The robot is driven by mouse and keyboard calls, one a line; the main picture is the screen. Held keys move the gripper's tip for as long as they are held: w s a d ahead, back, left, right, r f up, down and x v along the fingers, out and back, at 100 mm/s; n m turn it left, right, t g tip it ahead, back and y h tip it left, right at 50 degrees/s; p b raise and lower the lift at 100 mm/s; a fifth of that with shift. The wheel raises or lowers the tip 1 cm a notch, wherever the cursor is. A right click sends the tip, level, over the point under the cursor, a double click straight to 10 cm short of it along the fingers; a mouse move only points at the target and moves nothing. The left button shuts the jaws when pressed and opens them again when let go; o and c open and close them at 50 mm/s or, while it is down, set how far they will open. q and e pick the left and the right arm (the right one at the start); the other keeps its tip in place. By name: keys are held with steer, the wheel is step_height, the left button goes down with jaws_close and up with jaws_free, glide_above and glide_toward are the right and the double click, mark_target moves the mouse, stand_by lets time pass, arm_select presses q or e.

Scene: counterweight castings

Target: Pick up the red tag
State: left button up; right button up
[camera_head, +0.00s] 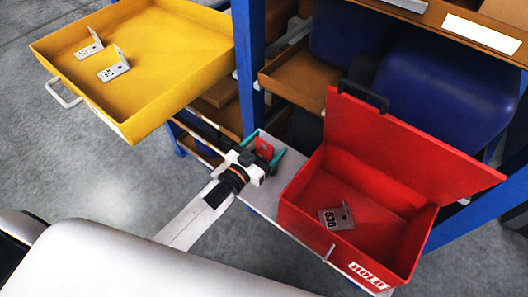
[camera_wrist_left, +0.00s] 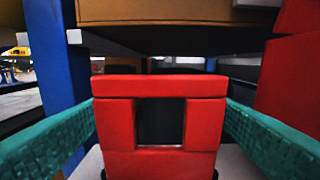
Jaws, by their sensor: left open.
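The red tag (camera_head: 264,147) stands on the light shelf board between the yellow drawer and the red box. In the left wrist view the red tag (camera_wrist_left: 158,88) is large and central, with a dark square opening in its face. My left gripper (camera_head: 263,156) is open, with its green fingers on either side of the tag. The lower part of the tag is hidden by the gripper in the head view. My right gripper is not in view.
The open red box (camera_head: 300,217) marked HOLD, with a metal bracket (camera_head: 337,217) inside, stands close to the right. A yellow drawer (camera_head: 190,100) with two brackets is at upper left. A blue rack post (camera_head: 247,70) rises behind the tag.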

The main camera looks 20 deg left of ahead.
arm_select(q)
steer(key=shift+w+d, duration=0.25)
steer(key=shift+w, duration=0.35)
steer(key=c, duration=1.1)
steer(key=shift+o, duration=0.2)
steer(key=shift+s, duration=0.1)
step_height(320, 180, up, 10)
